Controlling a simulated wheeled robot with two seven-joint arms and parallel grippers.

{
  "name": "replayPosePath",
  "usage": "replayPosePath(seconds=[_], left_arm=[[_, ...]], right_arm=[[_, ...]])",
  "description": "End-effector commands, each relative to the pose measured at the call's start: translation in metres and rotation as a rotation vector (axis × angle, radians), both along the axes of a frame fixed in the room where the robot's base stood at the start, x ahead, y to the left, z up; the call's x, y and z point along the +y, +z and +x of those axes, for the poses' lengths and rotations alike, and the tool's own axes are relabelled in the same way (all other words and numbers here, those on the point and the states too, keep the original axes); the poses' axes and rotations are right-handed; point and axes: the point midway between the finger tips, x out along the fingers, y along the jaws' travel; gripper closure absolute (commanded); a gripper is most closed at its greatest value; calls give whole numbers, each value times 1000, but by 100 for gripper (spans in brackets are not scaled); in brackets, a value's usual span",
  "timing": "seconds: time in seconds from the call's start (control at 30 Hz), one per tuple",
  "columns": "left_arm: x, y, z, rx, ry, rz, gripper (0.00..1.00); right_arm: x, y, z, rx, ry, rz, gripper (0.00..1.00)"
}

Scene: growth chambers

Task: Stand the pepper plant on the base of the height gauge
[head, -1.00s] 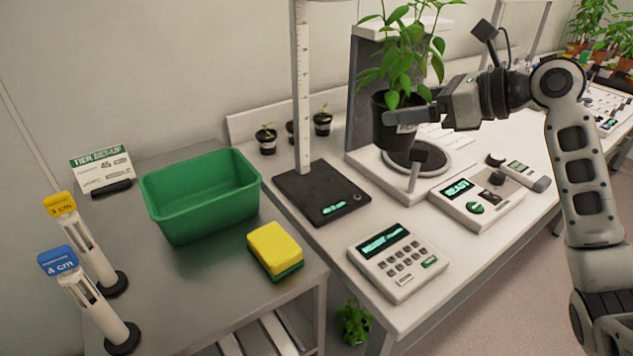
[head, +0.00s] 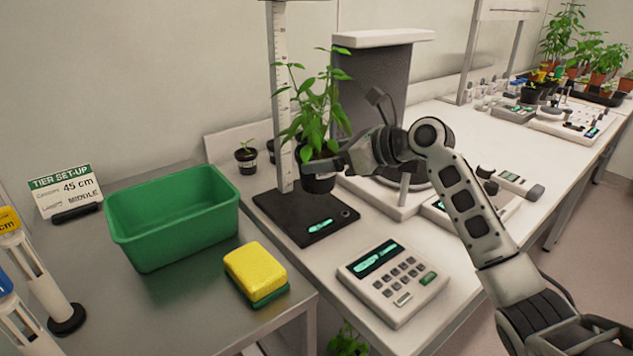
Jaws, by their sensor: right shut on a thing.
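The pepper plant (head: 318,112) is a leafy green plant in a small black pot (head: 318,183). My right gripper (head: 325,166) is shut on the pot near its rim. The height gauge has a dark flat base (head: 290,221) with a lit display and a tall white ruled post (head: 281,110). The pot appears over the rear right part of the base, just right of the post, and upright. Whether it touches the base I cannot tell. Some leaves overlap the post. My left gripper is out of view.
A keypad device (head: 392,281) stands in front of the gauge. A grey imaging stand (head: 378,90) is behind my right arm. Small potted seedlings (head: 246,156) stand behind the gauge. A green bin (head: 172,218) and a yellow sponge (head: 256,270) are on the left metal table.

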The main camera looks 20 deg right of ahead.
Motion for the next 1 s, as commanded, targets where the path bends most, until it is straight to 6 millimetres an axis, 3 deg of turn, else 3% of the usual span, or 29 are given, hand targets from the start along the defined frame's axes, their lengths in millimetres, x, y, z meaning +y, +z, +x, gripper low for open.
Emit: replayPosePath(seconds=[0.1,0.37,0.6,0.97,1.0], left_arm=[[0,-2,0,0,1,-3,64],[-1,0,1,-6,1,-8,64],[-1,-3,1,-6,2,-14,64],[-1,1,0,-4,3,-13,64],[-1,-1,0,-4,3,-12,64]], right_arm=[[8,-15,11,-5,-1,2,54],[15,-29,21,-4,0,1,54],[16,-61,22,-4,-2,0,54],[16,-64,22,-4,-2,3,54],[16,-66,22,-2,-2,1,14]])
